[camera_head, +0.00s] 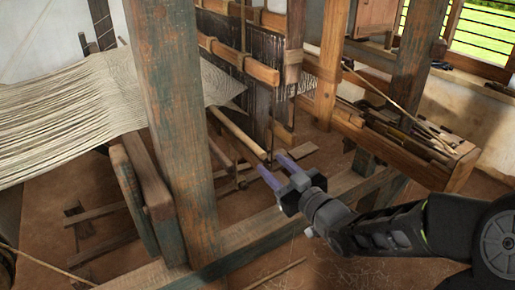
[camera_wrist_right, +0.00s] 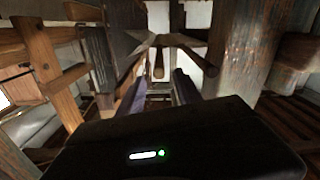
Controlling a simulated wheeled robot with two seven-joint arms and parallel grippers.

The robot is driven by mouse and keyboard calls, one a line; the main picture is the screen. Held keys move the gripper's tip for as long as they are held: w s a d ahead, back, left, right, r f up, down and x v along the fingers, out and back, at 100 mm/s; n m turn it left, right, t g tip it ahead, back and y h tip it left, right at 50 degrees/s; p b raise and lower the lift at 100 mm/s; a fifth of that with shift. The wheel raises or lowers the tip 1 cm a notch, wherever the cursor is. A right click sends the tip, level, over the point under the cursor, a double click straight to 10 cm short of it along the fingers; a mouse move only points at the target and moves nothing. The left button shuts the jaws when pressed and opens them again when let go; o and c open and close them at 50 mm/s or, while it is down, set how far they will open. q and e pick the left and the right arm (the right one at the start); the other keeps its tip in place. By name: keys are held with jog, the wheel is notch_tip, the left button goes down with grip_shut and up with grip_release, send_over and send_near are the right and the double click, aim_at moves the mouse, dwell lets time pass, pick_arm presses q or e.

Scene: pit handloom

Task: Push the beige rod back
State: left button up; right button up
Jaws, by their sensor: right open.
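The beige rod (camera_head: 238,133) slants under the loom, from near the cloth's corner down to my right gripper (camera_head: 268,162). The right gripper is open, its two purple-grey fingers apart at the rod's near end. In the right wrist view, a short rod (camera_wrist_right: 158,66) that looks like the same one shows end-on beyond the gap between the fingers (camera_wrist_right: 160,78). I cannot tell whether the fingers touch it. My left gripper is not in view.
A thick, worn post (camera_head: 172,110) stands left of the rod. The woven cloth (camera_head: 70,110) stretches at left. Loom beams (camera_head: 240,62) hang above and behind. A wooden trough (camera_head: 400,135) of sticks lies at right. A low beam (camera_head: 250,235) crosses in front.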

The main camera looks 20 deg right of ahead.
aim_at(258, 151)
jog(key=shift+w+d, duration=0.1)
jog(key=shift+w, duration=0.05)
jog(key=w, duration=0.2)
jog(key=w+p, duration=0.1)
jog(key=w, duration=0.2)
jog(key=w+a, duration=0.1)
jog(key=w, duration=0.1)
jog(key=shift+w+p, duration=0.3)
jog(key=shift+w, duration=0.05)
jog(key=shift+c, duration=0.3)
grip_shut()
dwell(1.0)
